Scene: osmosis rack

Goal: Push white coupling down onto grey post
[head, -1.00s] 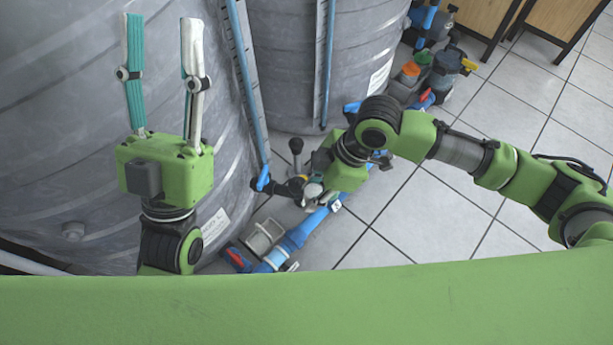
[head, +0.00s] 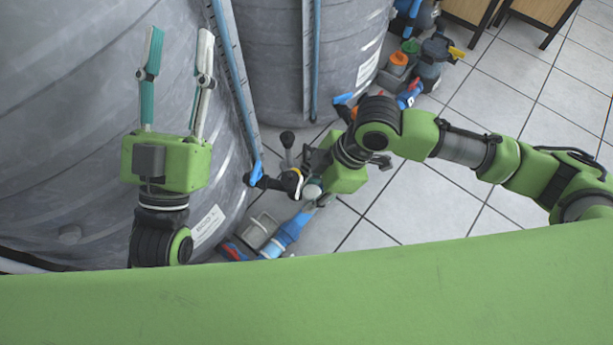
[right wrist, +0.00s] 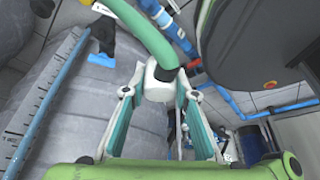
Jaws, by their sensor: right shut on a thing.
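My right gripper (right wrist: 157,92) is shut on the white coupling (right wrist: 158,80), one finger on each side of it in the right wrist view. A green hose (right wrist: 146,35) curves away from the top of the coupling. In the head view the right gripper (head: 318,198) is low in front of the tanks, with a small pale part of the coupling (head: 312,188) showing. A dark grey upright piece with a round top (head: 287,148) stands just left of it; I cannot tell whether it is the grey post. My left gripper (head: 178,50) is open and empty, pointing up.
Large grey tanks (head: 90,120) stand at the left and centre. Blue pipes (head: 290,233) with a grey fitting (head: 260,230) lie below the right gripper. Pumps and valves (head: 425,65) stand at the back. Tiled floor (head: 400,210) is clear at the right.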

